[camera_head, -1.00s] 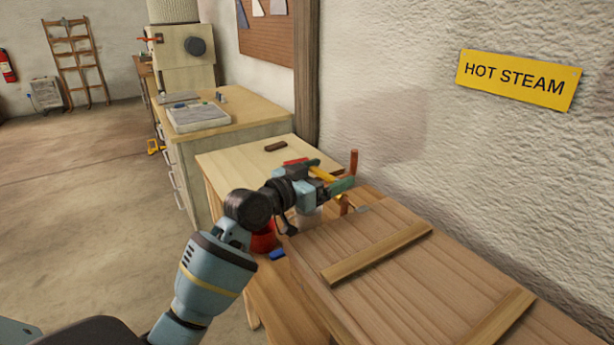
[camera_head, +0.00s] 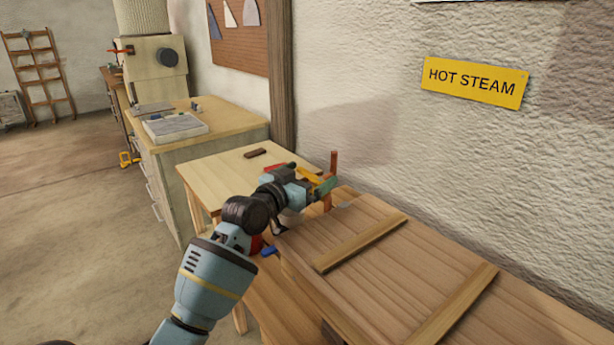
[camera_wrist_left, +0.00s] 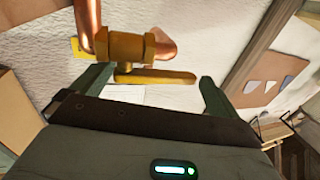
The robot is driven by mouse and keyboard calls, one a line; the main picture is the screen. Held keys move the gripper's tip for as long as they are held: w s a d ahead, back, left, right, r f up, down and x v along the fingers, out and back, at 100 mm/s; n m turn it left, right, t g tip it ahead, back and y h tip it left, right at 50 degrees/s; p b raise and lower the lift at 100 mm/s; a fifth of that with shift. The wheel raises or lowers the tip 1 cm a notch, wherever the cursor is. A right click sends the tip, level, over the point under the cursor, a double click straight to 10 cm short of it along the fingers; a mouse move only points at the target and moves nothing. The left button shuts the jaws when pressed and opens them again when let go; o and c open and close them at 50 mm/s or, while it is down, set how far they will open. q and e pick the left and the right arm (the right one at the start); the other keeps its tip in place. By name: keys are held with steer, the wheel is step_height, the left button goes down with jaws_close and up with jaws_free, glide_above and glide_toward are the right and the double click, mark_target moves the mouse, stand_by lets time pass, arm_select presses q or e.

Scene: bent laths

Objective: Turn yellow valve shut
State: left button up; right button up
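The yellow valve (camera_wrist_left: 127,46) sits on a copper pipe in the left wrist view. Its yellow lever (camera_wrist_left: 155,76) runs sideways across the gap between my left fingers. In the head view the yellow lever (camera_head: 308,176) shows partly, beside a copper pipe (camera_head: 333,163). My left gripper (camera_wrist_left: 156,78) is open, with one green finger on each side of the lever; I cannot tell whether either touches it. In the head view my left gripper (camera_head: 320,180) is at the pipework near the wall. My right gripper is not in view.
A wooden crate lid (camera_head: 390,260) lies just right of my left arm. A pale wooden table (camera_head: 215,172) stands behind the arm, with a dark block (camera_head: 255,153) on it. A yellow HOT STEAM sign (camera_head: 475,83) is on the wall. Open floor (camera_head: 80,220) lies left.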

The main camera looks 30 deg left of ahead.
arm_select(q)
steer(key=shift+s, duration=0.1)
steer(key=s+a, duration=0.1)
steer(key=s, duration=0.6)
steer(key=shift+s+a, duration=0.25)
stand_by(0.4)
